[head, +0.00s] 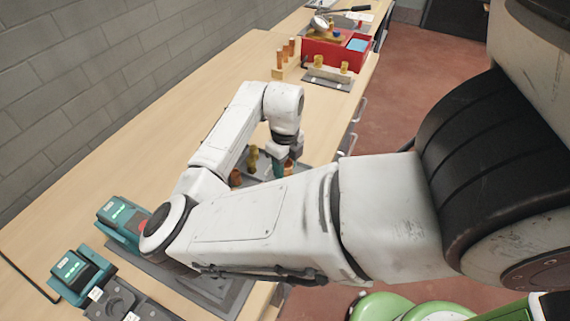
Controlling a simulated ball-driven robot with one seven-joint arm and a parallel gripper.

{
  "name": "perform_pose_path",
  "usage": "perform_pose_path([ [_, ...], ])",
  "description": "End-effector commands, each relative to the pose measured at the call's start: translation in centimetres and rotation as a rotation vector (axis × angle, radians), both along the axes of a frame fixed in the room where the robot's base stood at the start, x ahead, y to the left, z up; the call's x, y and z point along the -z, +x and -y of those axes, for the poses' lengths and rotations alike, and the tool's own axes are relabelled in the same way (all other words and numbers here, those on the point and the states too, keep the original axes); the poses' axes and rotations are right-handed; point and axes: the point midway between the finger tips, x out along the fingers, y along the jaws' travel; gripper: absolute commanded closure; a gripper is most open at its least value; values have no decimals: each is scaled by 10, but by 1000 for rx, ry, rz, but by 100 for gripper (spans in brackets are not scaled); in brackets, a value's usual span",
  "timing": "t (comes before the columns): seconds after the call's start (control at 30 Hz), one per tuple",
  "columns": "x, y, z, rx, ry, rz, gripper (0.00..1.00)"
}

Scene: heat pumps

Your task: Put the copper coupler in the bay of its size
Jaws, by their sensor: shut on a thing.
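My gripper (283,162) is low over a grey tray (262,169) on the wooden bench, near the middle of the head view. It is shut on a small copper piece, the copper coupler (289,166), which shows only in part at the fingers. A second copper piece (236,177) sits at the left of the tray, partly behind my arm. A brass fitting (252,158) stands between them. My forearm hides the near part of the tray, and I cannot make out the bays or their sizes.
Two teal devices (122,216) (77,272) stand at the near left. Upright copper pipes (284,58) stand in a wooden block farther back. A red bin (330,52) and a plate with brass fittings (328,78) lie beyond. Bare bench (190,120) is free on the left.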

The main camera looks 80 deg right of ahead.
Motion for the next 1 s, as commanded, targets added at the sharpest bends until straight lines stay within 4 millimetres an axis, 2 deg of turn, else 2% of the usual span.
perform_pose_path([
  [0.1, 7, 0, 0, -1, -1, 0, 85],
  [0.43, 12, 0, 0, 0, 0, 1, 85],
  [0.47, 11, 0, 0, 0, 0, 1, 53],
  [0.5, 10, 0, 0, 0, 0, 1, 49],
  [0.7, 10, 0, 0, 0, 0, 1, 30],
  [1.0, 7, 0, 0, 0, 0, 1, 30],
])
